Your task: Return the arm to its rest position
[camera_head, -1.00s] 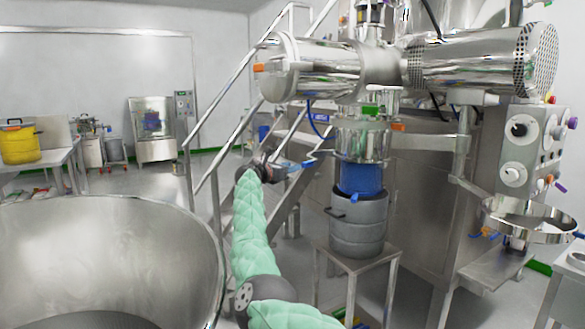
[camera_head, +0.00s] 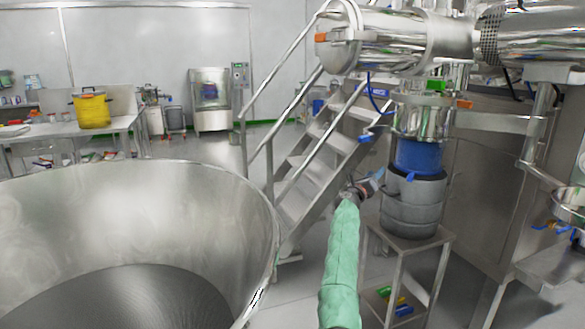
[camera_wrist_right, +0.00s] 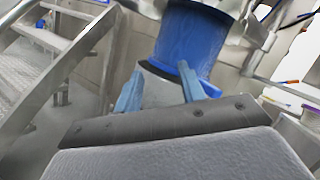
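My right arm, in a pale green cover, reaches up from the bottom of the head view. My right gripper (camera_head: 374,182) is at its far end, just left of the grey drum. In the right wrist view its two blue fingers (camera_wrist_right: 158,92) stand apart with nothing between them. The blue sleeve (camera_wrist_right: 188,45) under the machine outlet is beyond the fingers. My left arm and gripper are not in view.
The grey drum (camera_head: 412,212) stands on a metal stand (camera_head: 425,240) under the outlet. Metal stairs (camera_head: 318,165) rise behind my right gripper. A large steel bowl (camera_head: 150,190) fills the lower left. A yellow pot (camera_head: 92,110) stands on a table further back.

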